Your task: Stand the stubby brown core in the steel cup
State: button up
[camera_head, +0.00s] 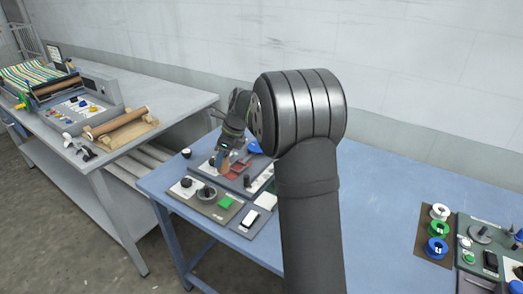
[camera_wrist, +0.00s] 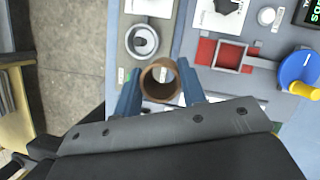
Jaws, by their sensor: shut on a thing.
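The stubby brown core (camera_wrist: 147,88) is a short open tube, seen nearly end-on in the wrist view. My gripper (camera_wrist: 160,85) is shut on it, with a blue finger on each side. A round grey cup-like holder with a dark centre, which looks like the steel cup (camera_wrist: 133,51), sits just beyond the core, up and left of it in the wrist view. The core is beside the cup in that view; its height above the board cannot be told. In the head view the cup (camera_head: 207,197) stands on a grey-brown board, below my gripper (camera_head: 219,158).
A red square frame (camera_wrist: 205,52) and a blue disc with a yellow handle (camera_wrist: 297,70) lie to the right in the wrist view. Rolls and a press (camera_head: 85,100) stand on the left bench. The blue table's middle (camera_head: 385,190) is clear.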

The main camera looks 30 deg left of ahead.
jog(key=n, duration=0.1)
send_over(205, 187)
jog(key=shift+d+f, duration=0.1)
jog(key=shift+f, duration=1.9)
jog(key=shift+w+f, duration=0.1)
jog(key=shift+f, duration=0.1)
jog(key=shift+f, duration=1.35)
jog(key=shift+f+g, duration=0.2)
jog(key=shift+g, duration=0.1)
jog(key=shift+f, duration=0.85)
jog(key=shift+f, duration=0.4)
jog(key=o, duration=1)
